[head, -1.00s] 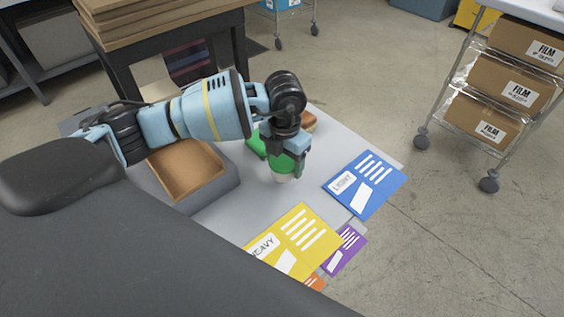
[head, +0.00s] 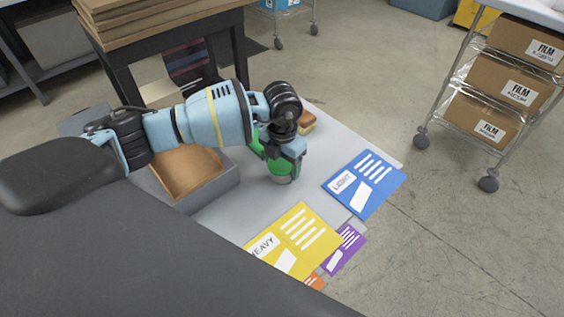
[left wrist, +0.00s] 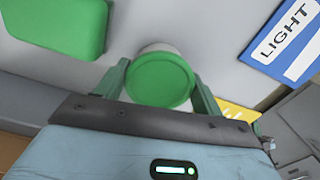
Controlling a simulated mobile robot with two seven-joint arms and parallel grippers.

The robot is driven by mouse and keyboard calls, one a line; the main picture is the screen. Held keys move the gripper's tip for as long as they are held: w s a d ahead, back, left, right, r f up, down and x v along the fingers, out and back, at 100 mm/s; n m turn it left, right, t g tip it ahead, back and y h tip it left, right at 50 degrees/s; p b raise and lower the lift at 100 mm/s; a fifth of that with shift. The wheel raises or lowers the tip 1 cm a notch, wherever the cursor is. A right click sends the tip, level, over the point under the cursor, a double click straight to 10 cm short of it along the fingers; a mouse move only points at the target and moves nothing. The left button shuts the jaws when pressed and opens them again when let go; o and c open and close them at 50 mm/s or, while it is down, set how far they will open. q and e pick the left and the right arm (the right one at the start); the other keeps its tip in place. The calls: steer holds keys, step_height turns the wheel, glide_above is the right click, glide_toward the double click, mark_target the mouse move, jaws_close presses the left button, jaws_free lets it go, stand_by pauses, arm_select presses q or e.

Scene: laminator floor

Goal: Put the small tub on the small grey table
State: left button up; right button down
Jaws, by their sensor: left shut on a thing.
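The small tub (head: 283,169) has a round green lid and a pale body. My left gripper (head: 284,158) is shut on it from above. In the left wrist view the tub's green lid (left wrist: 160,80) sits between the two green fingers of the gripper (left wrist: 160,85). The tub is over the grey table top (head: 330,140), low; I cannot tell whether its base touches the surface. The gripper partly hides the tub in the head view. My right gripper is not in view.
On the grey surface are an open tray (head: 200,200), a green object (left wrist: 55,22), a brown block (head: 306,122), a blue LIGHT card (head: 365,184) and a yellow HEAVY card (head: 295,242). A wire cart (head: 488,100) with FILM boxes stands right.

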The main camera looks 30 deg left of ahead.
mark_target(282, 162)
arm_select(q)
steer(key=shift+f, duration=0.15)
steer(key=o, duration=1)
step_height(282, 162, up, 12)
steer(key=shift+r, duration=0.2)
